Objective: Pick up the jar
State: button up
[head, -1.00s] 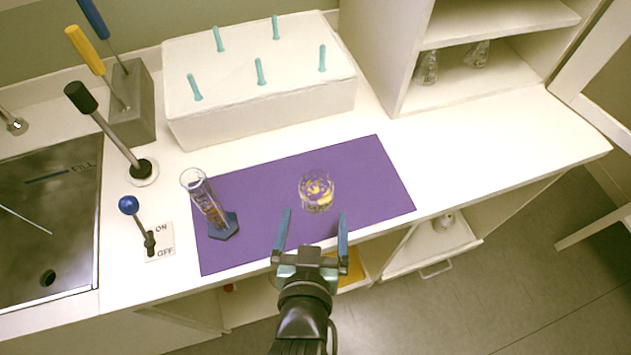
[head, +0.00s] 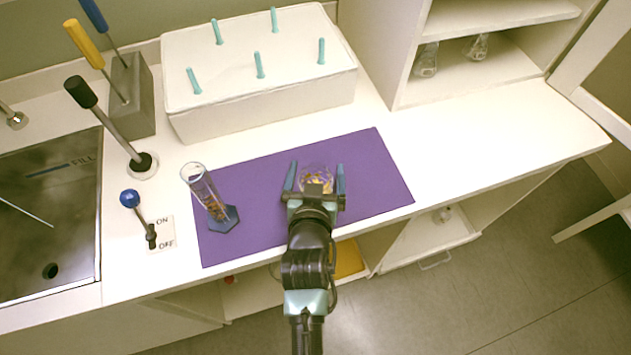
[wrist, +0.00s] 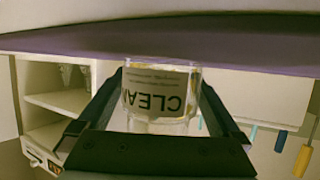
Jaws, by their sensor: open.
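A clear glass jar (head: 317,180) with yellow and purple bits in it stands on the purple mat (head: 365,160). In the wrist view the jar (wrist: 160,95) carries a label reading "CLEA" upside down and sits between my fingers. My gripper (head: 315,178) is open, with one finger on each side of the jar. A gap shows between each finger and the glass in the wrist view. The near side of the jar is partly hidden by my gripper in the head view.
A glass cylinder (head: 205,190) on a blue hexagonal base stands on the mat's left. Levers (head: 140,215) and a sink (head: 45,220) lie farther left. A white box with teal pegs (head: 260,95) stands behind. The counter to the right (head: 480,140) is clear.

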jog(key=shift+w, duration=0.1)
jog(key=c, duration=1.2)
jog(key=shift+r, duration=0.1)
